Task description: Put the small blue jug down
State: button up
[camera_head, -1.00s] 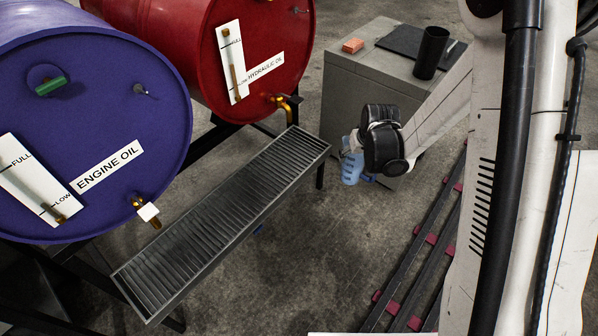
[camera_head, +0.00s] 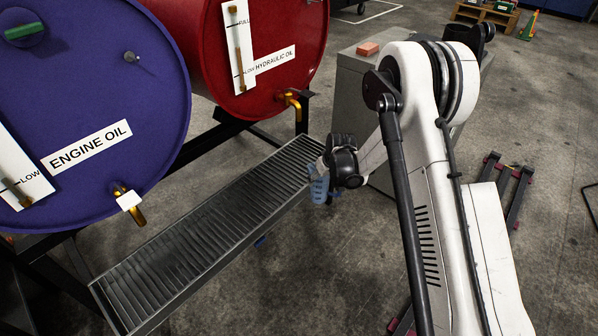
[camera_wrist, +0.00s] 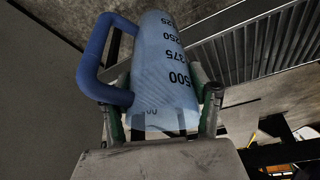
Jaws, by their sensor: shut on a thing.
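The small blue jug (camera_head: 319,188) is light blue and see-through. In the wrist view the jug (camera_wrist: 165,75) shows black volume marks and a darker blue handle (camera_wrist: 98,62) on the left. My gripper (camera_wrist: 165,110) is shut on the jug, with a finger on each side of its body. In the head view my gripper (camera_head: 324,170) is beside the right end of the metal drip grate (camera_head: 215,225). The jug hangs there, partly hidden by my wrist. I cannot tell its exact height against the grate.
A blue engine oil drum (camera_head: 95,90) and a red hydraulic oil drum (camera_head: 255,50) lie behind the grate, with taps above it. A grey cabinet (camera_head: 352,95) with an orange block (camera_head: 368,48) stands behind my arm. Bare floor (camera_head: 285,270) lies in front.

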jog(key=w+a+b, duration=0.2)
jog(key=w+a, duration=0.2)
jog(key=w, duration=0.3)
jog(key=w+a+f+b, duration=0.1)
jog(key=w+a+b, duration=0.2)
jog(key=w+a, duration=0.2)
jog(key=w, duration=0.2)
jog(key=shift+w+f, duration=0.25)
jog(key=shift+w, duration=0.05)
jog(key=shift+f, duration=0.15)
jog(key=o, duration=1.2)
jog(key=shift+c, duration=0.2)
